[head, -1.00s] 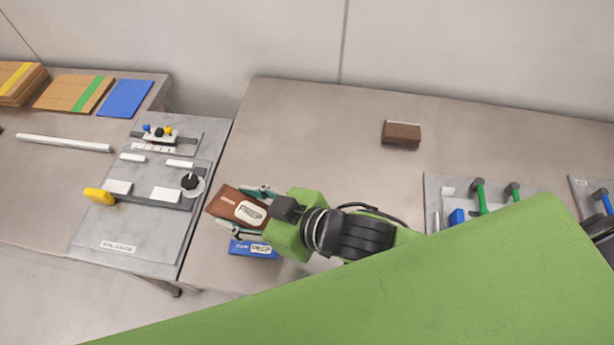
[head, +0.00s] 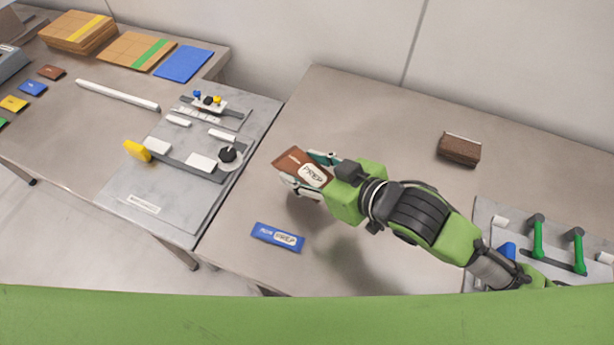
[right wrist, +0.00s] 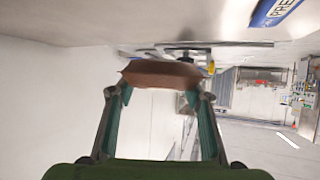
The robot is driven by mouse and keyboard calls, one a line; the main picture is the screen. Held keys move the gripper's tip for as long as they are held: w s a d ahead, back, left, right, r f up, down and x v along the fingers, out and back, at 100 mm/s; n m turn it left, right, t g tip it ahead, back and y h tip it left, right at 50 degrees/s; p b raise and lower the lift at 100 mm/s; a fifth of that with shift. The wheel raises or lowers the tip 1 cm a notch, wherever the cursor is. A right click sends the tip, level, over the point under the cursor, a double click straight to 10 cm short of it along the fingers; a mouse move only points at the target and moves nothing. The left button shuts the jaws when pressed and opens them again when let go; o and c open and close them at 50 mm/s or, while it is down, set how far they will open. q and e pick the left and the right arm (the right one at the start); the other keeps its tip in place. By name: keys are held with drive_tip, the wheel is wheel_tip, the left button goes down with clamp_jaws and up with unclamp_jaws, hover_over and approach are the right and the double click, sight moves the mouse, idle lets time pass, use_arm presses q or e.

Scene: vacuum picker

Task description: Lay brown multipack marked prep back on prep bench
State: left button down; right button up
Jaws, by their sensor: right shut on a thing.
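The brown multipack marked PREP (head: 297,161) is between the fingers of my right gripper (head: 312,176), which is shut on it. The pack looks raised over the left part of the prep bench (head: 370,110), with a shadow on the bench below and to the right. In the right wrist view the brown pack (right wrist: 160,73) spans the two fingertips of the gripper (right wrist: 160,90). A blue pack marked PREP (head: 278,237) lies flat on the bench near its front edge, clear of the gripper. My left gripper is not in view.
A grey fixture plate (head: 160,195) with a yellow knob (head: 137,151) adjoins the bench on the left. A dark brown block (head: 459,149) lies at the back right. A panel with green handles (head: 538,240) stands at the right. The bench middle is clear.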

sight(307, 167)
drive_tip(key=w+f, duration=0.3)
drive_tip(key=shift+d+f, duration=0.15)
drive_tip(key=shift+f, duration=1.75)
drive_tip(key=o, duration=1.3)
drive_tip(key=shift+f, duration=0.15)
drive_tip(key=v, duration=1)
drive_tip(key=shift+s+d+b, duration=0.2)
drive_tip(key=shift+d+b, duration=0.1)
drive_tip(key=shift+b, duration=0.1)
drive_tip(key=shift+s+d+r, duration=0.35)
drive_tip(key=shift+s+r, duration=0.05)
drive_tip(key=shift+r, duration=0.15)
